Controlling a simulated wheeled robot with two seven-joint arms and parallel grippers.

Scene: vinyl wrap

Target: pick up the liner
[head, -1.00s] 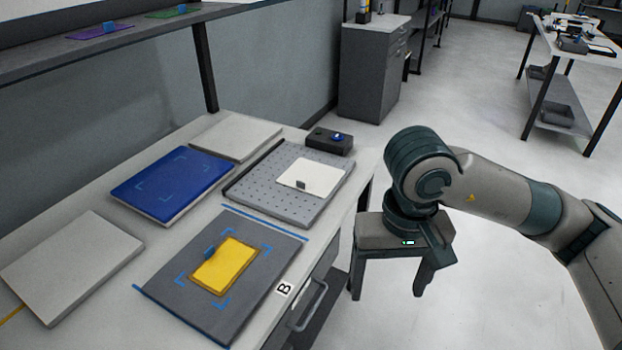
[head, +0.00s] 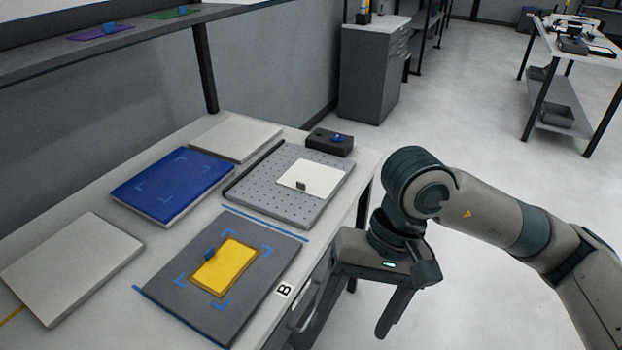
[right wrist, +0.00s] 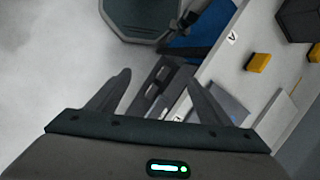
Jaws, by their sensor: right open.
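A white sheet (head: 312,179) with a small dark tab lies on the perforated grey plate (head: 263,200); it looks like the liner, though I cannot be sure. A yellow sheet (head: 227,266) with a blue tab (head: 210,253) lies on the dark grey mat (head: 180,300), inside blue corner marks. My right gripper (head: 385,318) is beyond the table's right edge, pointing down, apart from both sheets. In the right wrist view its fingers (right wrist: 161,79) are spread with nothing between them. My left gripper is not in view.
A blue pad (head: 172,186) and two light grey slabs (head: 72,267) share the table. A black box with a blue knob (head: 330,141) stands by the far right corner. A shelf (head: 120,38) overhangs the back left.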

